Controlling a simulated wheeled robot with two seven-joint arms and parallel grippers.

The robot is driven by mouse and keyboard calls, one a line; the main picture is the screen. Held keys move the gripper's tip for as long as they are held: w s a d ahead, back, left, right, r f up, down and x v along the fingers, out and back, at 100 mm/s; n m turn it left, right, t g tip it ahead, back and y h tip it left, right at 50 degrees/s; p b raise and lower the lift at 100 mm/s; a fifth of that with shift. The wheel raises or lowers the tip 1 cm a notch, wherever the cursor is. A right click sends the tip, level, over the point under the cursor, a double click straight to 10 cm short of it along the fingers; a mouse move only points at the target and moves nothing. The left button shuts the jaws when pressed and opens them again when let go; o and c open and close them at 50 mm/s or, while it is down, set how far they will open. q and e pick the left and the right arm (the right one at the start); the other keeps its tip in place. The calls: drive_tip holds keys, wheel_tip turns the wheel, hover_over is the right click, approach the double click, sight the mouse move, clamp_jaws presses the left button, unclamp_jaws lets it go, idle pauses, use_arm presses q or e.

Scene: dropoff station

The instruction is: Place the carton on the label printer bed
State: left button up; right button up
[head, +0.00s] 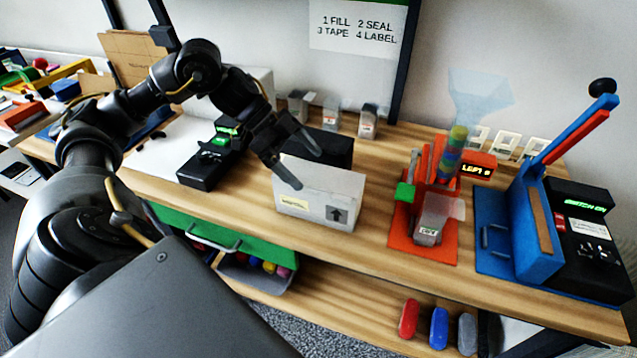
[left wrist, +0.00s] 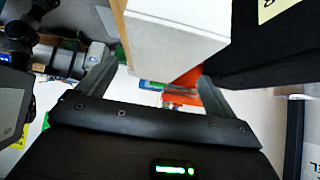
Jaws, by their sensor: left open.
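The carton (head: 318,192) is a pale box with a yellowish label and an up-arrow mark, standing upright on the wooden bench in the head view. A black box-shaped device (head: 322,146) is directly behind it; I cannot tell whether this is the label printer, and no printer bed is clearly visible. My left gripper (head: 304,168) is open at the carton's upper left, its fingers overlapping the carton and black device in the picture. In the left wrist view a pale block (left wrist: 175,40), seemingly the carton, shows beyond the open fingers. I cannot tell whether they touch it. My right gripper is out of view.
A black device with a green display (head: 207,163) is left of the carton. A red fixture with stacked coloured discs (head: 436,195) is to the right, then a blue lever press (head: 530,225). Small grey containers (head: 331,113) stand behind. Bare bench lies between carton and red fixture.

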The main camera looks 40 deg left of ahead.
sight(315, 174)
use_arm(q)
drive_tip(key=p+x, duration=0.1)
drive_tip(key=x, duration=0.4)
drive_tip(key=shift+d, duration=0.1)
drive_tip(key=shift+c, duration=0.2)
drive_tip(key=c, duration=1.5)
